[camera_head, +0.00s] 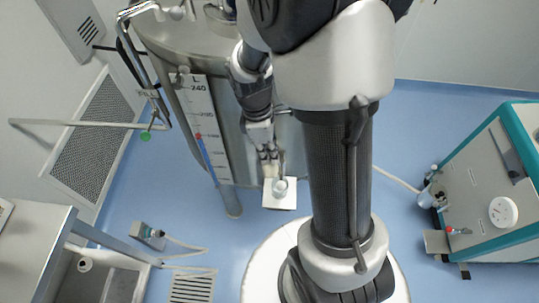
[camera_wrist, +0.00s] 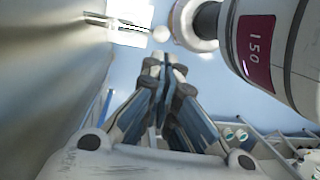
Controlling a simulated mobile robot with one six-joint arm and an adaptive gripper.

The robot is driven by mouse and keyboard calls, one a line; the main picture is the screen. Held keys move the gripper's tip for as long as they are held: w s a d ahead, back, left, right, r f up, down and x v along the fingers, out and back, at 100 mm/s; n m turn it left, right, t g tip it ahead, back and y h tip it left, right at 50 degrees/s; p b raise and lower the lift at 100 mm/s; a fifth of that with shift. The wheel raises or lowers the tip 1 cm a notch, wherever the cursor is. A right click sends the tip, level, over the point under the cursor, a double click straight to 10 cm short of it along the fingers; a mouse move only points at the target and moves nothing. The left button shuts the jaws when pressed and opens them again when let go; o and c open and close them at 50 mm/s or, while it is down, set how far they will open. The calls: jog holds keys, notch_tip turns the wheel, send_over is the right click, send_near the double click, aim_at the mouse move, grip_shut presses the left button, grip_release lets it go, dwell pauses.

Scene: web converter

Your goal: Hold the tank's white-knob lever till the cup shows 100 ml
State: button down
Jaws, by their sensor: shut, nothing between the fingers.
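The metal tank (camera_head: 160,38) stands at the upper middle of the head view, with a scale strip on its front. My gripper (camera_head: 270,156) is in front of the tank's side, just above a small pale cup-like thing (camera_head: 280,188) on a white square plate (camera_head: 271,203). In the wrist view my gripper (camera_wrist: 155,65) is shut and empty. A white ball (camera_wrist: 161,34), perhaps the lever's knob, shows just beyond the fingertips; I cannot tell whether they touch. The lever's arm and the cup's liquid level cannot be made out.
A steel sink bench (camera_head: 35,235) stands at lower left, a teal-edged machine (camera_head: 490,185) at right. Blue floor (camera_head: 430,130) lies between.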

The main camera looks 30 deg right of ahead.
aim_at(281, 185)
notch_tip(281, 185, down, 11)
jog(key=s+b, duration=0.2)
jog(key=b, duration=0.1)
jog(key=shift+d+b, duration=0.4)
jog(key=shift+r, duration=0.1)
